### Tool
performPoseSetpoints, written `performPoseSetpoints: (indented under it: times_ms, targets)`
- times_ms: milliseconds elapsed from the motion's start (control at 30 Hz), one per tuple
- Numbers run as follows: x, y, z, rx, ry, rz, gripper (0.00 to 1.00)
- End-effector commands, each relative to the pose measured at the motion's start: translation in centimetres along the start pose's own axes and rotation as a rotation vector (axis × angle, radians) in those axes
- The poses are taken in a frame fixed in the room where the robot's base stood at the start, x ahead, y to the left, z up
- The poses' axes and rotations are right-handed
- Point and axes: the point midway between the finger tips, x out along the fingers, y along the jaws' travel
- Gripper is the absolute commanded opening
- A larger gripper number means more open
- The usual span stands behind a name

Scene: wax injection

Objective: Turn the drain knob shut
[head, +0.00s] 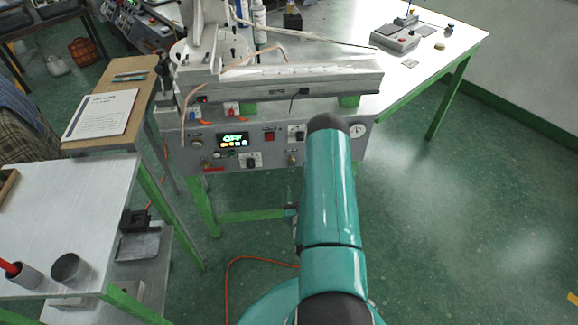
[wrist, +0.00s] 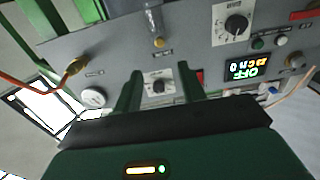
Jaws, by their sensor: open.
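The grey control panel (head: 215,175) of the wax injector carries two black rotary knobs on white plates. One knob (head: 297,132) is at the upper right of the panel in the head view; in the wrist view the knob (wrist: 158,87) shows between my fingers. The other knob (head: 252,160) sits lower in the middle and also shows in the wrist view (wrist: 237,23). I cannot read which is labelled drain. My gripper (wrist: 158,70) is open, its two green fingers pointing at the panel on either side of the first knob. Contact cannot be told. My arm hides the gripper in the head view.
A lit display (head: 233,141) reads OFF, beside a red button (head: 270,136). A gauge (wrist: 93,97) and a brass fitting (wrist: 73,67) with an orange hose are near the fingers. A side table (head: 60,220) with cups stands left. The floor at right is clear.

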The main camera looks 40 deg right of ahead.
Motion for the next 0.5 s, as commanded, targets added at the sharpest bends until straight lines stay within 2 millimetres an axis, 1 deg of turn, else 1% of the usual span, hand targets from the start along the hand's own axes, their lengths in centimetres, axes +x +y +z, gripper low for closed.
performPoseSetpoints:
  times_ms: [167, 500]
  targets:
    - [3.0, 0.1, -0.1, 0.000, 0.004, 0.003, 0.41]
    - [9.7, 0.1, -0.1, 0.000, 0.004, 0.001, 0.41]
